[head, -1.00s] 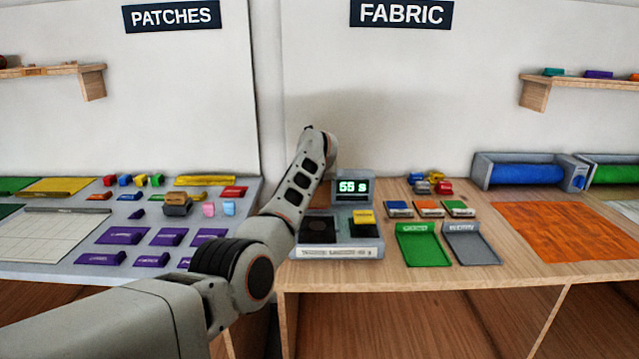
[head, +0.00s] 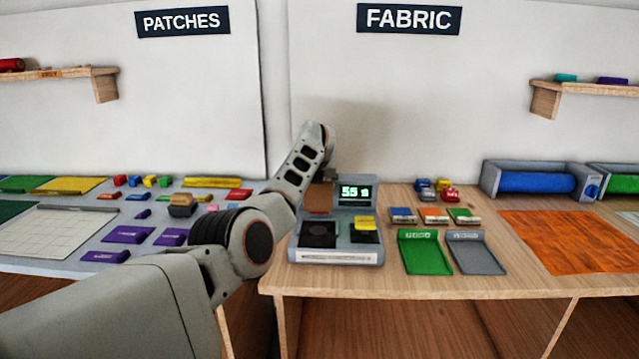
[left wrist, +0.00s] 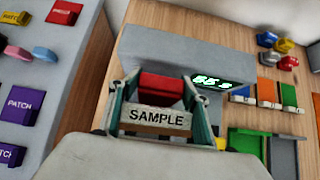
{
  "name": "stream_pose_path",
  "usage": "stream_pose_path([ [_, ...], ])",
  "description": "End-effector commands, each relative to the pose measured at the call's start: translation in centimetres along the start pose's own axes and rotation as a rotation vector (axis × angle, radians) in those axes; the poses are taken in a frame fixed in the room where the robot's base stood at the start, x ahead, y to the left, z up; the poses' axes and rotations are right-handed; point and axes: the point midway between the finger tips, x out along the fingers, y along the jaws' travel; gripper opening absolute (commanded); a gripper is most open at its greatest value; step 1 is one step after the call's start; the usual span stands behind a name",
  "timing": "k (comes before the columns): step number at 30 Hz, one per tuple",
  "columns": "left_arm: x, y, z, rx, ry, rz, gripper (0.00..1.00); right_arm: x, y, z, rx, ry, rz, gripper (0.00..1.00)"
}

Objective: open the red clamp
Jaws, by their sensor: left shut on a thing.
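My left gripper (left wrist: 157,112) has its fingers on either side of a piece with a white SAMPLE label (left wrist: 160,118) and is shut on it. A red piece (left wrist: 160,84) shows just behind the label. I cannot tell whether this is the red clamp, or whether it is joined to the labelled piece. In the head view my arm hides the left gripper, and a dull red patch (head: 318,198) shows beside the arm. A small red item (head: 451,194) sits in a cluster on the fabric table, also in the left wrist view (left wrist: 284,62). My right gripper is out of view.
A grey device (head: 336,256) with a lit display (head: 355,192) stands by the fabric table's left edge. Green (head: 424,254) and grey (head: 474,252) trays lie to its right, then orange fabric (head: 556,240). Purple patches (head: 128,235) lie on the left table.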

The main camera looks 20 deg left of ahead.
Motion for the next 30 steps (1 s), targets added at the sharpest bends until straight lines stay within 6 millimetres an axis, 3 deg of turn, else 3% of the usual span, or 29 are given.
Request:
stream_pose_path([
  [1,0.1,-0.1,-0.3,-0.001,0.005,-0.001,0.07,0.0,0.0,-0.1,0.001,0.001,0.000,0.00],
  [2,0.1,-0.1,-0.3,-0.001,0.005,-0.001,0.51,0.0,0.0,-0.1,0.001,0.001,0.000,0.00],
  [3,0.1,-0.1,-0.3,-0.001,0.005,-0.001,0.61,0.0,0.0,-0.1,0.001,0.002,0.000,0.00],
  [17,-0.6,-0.1,0.6,0.000,0.000,-0.002,0.61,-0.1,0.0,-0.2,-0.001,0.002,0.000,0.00],
  [30,-5.9,0.0,5.7,-0.002,0.005,-0.002,0.61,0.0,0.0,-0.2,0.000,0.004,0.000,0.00],
])
